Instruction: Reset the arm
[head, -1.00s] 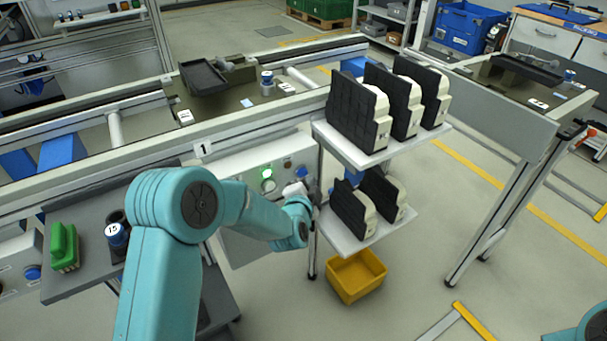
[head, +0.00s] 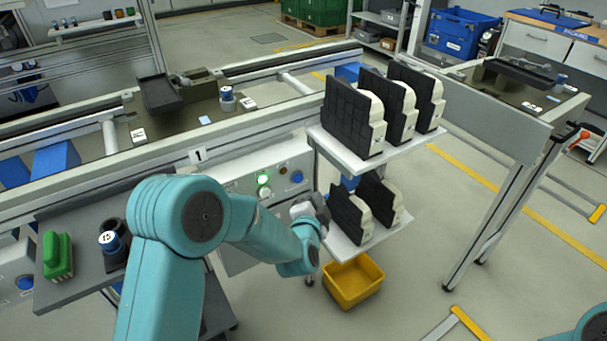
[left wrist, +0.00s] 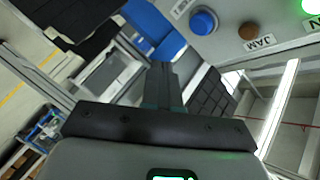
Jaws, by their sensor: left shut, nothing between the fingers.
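My left arm reaches in from the left in the head view. My left gripper (head: 316,207) is in front of the control panel, by the left edge of the lower shelf. Its fingers are small and partly hidden by the wrist there. In the left wrist view the dark fingers (left wrist: 166,82) are together, with nothing held between them. The panel's blue button (left wrist: 203,22) and brown JAM button (left wrist: 249,31) are beyond them. My right gripper does not show; only a bit of teal arm is at the lower right corner of the head view.
The rack's upper shelf (head: 347,158) and lower shelf (head: 336,238) hold black and cream parts close to my left gripper. A yellow bin (head: 351,303) stands below. A grey side table (head: 75,287) with a green brush-like block (head: 57,255) is left. Open floor lies right.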

